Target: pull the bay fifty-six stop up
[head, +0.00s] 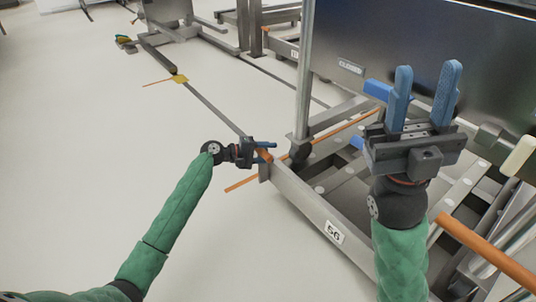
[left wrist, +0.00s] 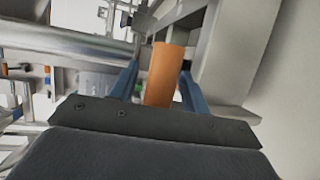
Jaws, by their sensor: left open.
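The bay frame with the "56" plate (head: 334,232) is a grey metal rail frame on the floor. An upright orange post (left wrist: 165,74), apparently the stop's grip, stands between my left gripper's blue fingers in the left wrist view. In the head view it shows as a short orange piece (head: 264,156) at the frame's far-left corner, partly hidden by the gripper. My left gripper (head: 268,152) is open around it; I cannot tell whether the fingers touch it. My right gripper (head: 424,95) is open and empty, raised with its fingers up, in front of the dark panel.
A large dark panel (head: 420,45) marked "CLOSED" stands over the frame at right. A thin orange rod (head: 240,183) lies low past the corner, and a thicker orange bar (head: 485,250) is at lower right. The pale floor (head: 90,130) at left is clear.

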